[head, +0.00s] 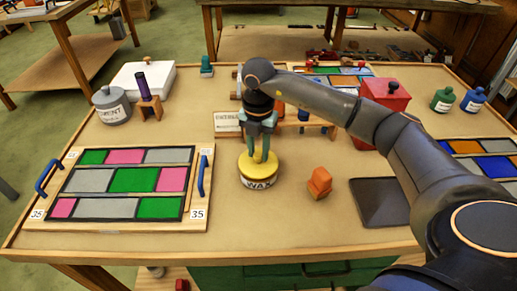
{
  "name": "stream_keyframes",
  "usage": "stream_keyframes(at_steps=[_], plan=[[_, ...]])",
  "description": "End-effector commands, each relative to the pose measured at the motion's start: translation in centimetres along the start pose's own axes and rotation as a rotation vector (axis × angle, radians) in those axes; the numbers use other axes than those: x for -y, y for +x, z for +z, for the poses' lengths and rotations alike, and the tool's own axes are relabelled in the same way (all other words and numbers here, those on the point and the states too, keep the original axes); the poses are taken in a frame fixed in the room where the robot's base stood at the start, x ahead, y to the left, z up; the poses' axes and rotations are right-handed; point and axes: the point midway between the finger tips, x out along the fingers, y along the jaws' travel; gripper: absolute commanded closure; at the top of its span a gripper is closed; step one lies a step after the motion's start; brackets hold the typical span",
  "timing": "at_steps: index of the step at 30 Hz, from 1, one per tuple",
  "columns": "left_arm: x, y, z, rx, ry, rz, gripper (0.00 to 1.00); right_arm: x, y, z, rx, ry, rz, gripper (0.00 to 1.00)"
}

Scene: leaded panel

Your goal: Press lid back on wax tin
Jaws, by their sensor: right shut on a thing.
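The wax tin (257,182) stands upright near the middle of the table, with the letters WA showing on its pale side. Its yellow lid (260,166) sits on top of the tin and looks about level; I cannot tell whether it is fully seated. My right gripper (259,155) points straight down over the tin, its fingers shut on the lid at the top centre. The fingers hide the part of the lid they grip. My left gripper is not in view.
An orange block (319,182) and a dark flat pad (379,202) lie right of the tin. A leaded panel on a board with blue handles (47,178) lies left. A red box (385,97) stands behind my right arm. Bare table surrounds the tin's front.

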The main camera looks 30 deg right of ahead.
Motion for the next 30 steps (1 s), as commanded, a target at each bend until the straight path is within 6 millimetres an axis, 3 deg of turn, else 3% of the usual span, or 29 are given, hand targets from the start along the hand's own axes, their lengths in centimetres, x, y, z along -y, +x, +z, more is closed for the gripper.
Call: stream_keyframes(at_steps=[12,13,15,22,30], plan=[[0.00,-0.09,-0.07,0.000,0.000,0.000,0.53,0.00,0.05,0.00,0.000,0.000,0.000,1.00],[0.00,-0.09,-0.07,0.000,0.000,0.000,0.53,0.00,0.05,0.01,0.000,0.000,0.000,0.66],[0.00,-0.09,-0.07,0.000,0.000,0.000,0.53,0.01,0.05,0.00,0.000,0.000,0.000,0.58],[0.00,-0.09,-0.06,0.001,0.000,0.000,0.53,0.01,0.04,0.01,0.000,0.000,0.000,0.32],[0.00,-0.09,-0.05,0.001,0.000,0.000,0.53,0.01,0.06,0.00,0.000,0.000,0.000,0.32]])
